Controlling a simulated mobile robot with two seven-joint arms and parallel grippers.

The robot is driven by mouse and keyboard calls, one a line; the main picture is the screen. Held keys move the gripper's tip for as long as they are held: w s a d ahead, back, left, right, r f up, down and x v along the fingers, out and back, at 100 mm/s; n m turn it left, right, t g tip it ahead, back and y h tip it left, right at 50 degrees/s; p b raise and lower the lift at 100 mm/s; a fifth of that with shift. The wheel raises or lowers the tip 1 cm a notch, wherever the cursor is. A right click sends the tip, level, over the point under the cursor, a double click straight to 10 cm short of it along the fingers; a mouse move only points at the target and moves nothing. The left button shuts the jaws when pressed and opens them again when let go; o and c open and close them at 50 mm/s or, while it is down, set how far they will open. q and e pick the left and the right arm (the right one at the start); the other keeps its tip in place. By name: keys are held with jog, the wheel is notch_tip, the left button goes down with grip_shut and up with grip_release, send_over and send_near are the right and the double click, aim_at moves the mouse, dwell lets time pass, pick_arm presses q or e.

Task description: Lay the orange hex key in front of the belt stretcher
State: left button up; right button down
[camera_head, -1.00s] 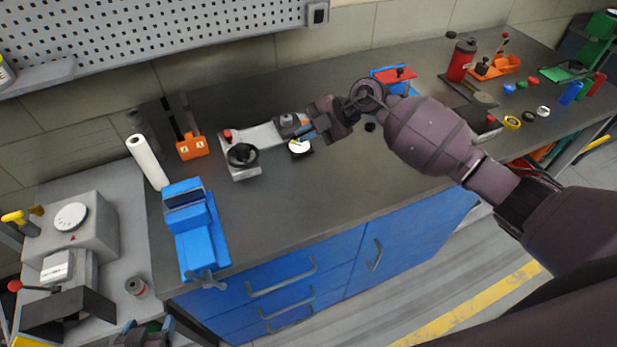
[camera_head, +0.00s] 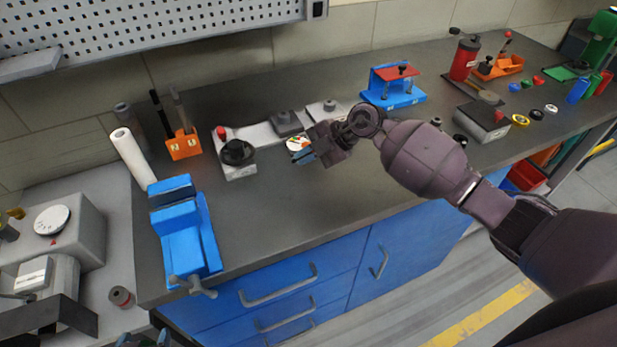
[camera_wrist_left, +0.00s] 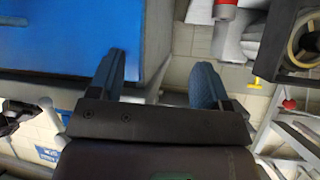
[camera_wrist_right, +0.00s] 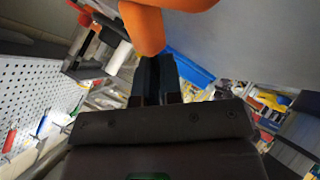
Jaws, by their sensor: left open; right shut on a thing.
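A long light-grey device with a black handwheel and red knob, apparently the belt stretcher (camera_head: 262,134), lies along the back half of the bench. My right gripper (camera_head: 303,158) is just in front of its right part, above the bench top. In the right wrist view this gripper (camera_wrist_right: 155,78) is shut on the orange hex key (camera_wrist_right: 146,28), which crosses the top of the picture at the fingertips. In the head view the key is mostly hidden and cannot be made out clearly. My left gripper (camera_head: 145,340) is open and empty at the bottom edge; it also shows in the left wrist view (camera_wrist_left: 165,85).
A small round dial-like item (camera_head: 298,142) sits close behind my right gripper. A blue vise (camera_head: 186,235) stands at the left front, and an orange holder (camera_head: 184,146) behind it. A blue press with a red plate (camera_head: 396,90) stands right. Bench top (camera_head: 270,205) between vise and gripper is clear.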

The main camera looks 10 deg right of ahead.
aim_at(296, 160)
jog(key=shift+f, duration=0.15)
jog(key=c, duration=1.4)
grip_release()
jog(key=p, duration=0.1)
jog(key=s+a+r+p, duration=0.1)
jog(key=shift+s+r+p, duration=0.15)
jog(key=shift+r+p, duration=0.1)
jog(key=shift+p, duration=0.1)
jog(key=s+a+r+p, duration=0.1)
jog(key=p, duration=0.1)
jog(key=shift+s+a+p, duration=0.1)
jog(key=shift+s+p, duration=0.05)
jog(key=shift+p, duration=0.15)
jog(key=shift+s+a+r+p, duration=0.25)
jog(key=shift+s+a+p, duration=0.2)
jog(key=shift+p, duration=0.45)
jog(key=shift+s+a+r+p, duration=0.2)
jog(key=shift+s+a, duration=0.15)
jog(key=shift+s, duration=0.15)
jog(key=shift+s+a+r+p, duration=0.2)
jog(key=shift+s+a, duration=0.15)
jog(key=shift+s, duration=0.1)
